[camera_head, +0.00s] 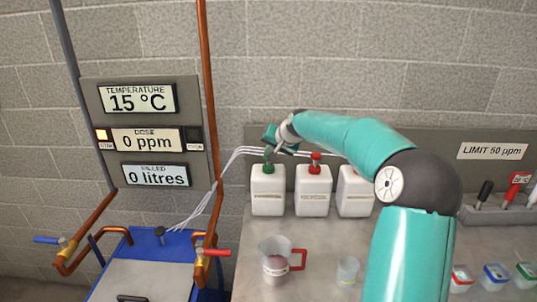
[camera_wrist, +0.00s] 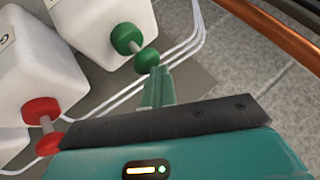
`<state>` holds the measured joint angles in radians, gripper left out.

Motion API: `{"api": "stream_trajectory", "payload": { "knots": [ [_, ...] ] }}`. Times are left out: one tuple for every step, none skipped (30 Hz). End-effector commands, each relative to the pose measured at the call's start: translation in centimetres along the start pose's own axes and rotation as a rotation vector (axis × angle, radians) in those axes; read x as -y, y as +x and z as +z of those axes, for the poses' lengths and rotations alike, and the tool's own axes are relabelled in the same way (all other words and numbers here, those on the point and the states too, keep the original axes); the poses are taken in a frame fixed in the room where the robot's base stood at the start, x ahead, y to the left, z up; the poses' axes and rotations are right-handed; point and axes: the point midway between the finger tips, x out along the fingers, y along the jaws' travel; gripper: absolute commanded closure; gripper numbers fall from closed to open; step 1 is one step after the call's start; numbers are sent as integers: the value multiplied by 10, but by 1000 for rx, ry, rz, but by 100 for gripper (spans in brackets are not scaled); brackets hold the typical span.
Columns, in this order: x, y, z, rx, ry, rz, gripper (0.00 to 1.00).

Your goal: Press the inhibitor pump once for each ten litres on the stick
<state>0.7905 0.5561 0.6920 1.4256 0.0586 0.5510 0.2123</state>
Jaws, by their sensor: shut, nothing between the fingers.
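Three white bottles stand on the counter by the wall. The left one (camera_head: 268,197) has a green pump (camera_head: 268,157), the middle one (camera_head: 313,197) a red pump (camera_head: 315,160). My arm hides the top of the third (camera_head: 355,193). Their labels are too small to read. My gripper (camera_head: 269,137) is shut and empty just above the green pump. In the wrist view its fingertips (camera_wrist: 161,72) are right beside the green pump head (camera_wrist: 146,61); I cannot tell whether they touch. The red pump (camera_wrist: 47,143) is at lower left there. I cannot identify a stick with litre marks.
The wall panel displays (camera_head: 153,140) read 15 °C, 0 ppm and 0 litres. A sign (camera_head: 492,151) reads LIMIT 50 ppm. A jug with a red handle (camera_head: 277,262), a small cup (camera_head: 347,271) and lidded tubs (camera_head: 494,277) stand forward. Pale tubes (camera_head: 210,198) run leftward to a blue tank (camera_head: 150,250).

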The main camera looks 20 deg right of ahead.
Motion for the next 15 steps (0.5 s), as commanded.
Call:
{"api": "stream_trajectory", "payload": {
  "knots": [
    [1, -2, -2, -1, -1, 1, 100],
    [2, -3, -3, -1, -1, 1, 100],
    [3, -5, -4, -1, -1, 1, 100],
    [4, -6, -5, -1, -1, 1, 100],
    [5, -7, -5, -1, -1, 1, 100],
    [6, -9, -6, 0, -1, 0, 100],
    [7, -10, -7, 0, 0, 0, 100],
    [8, -10, -8, 0, 0, 0, 100],
    [8, -11, -8, -1, 0, 0, 100],
    [9, -12, -9, -1, 0, 0, 100],
    [9, -12, -9, -1, 0, 0, 100],
    [9, -12, -9, -1, 0, 0, 100],
    [9, -12, -9, -1, 1, 0, 100],
    [9, -12, -9, -1, 0, 0, 100],
    [9, -12, -9, -1, 0, 0, 100]
  ]
}}
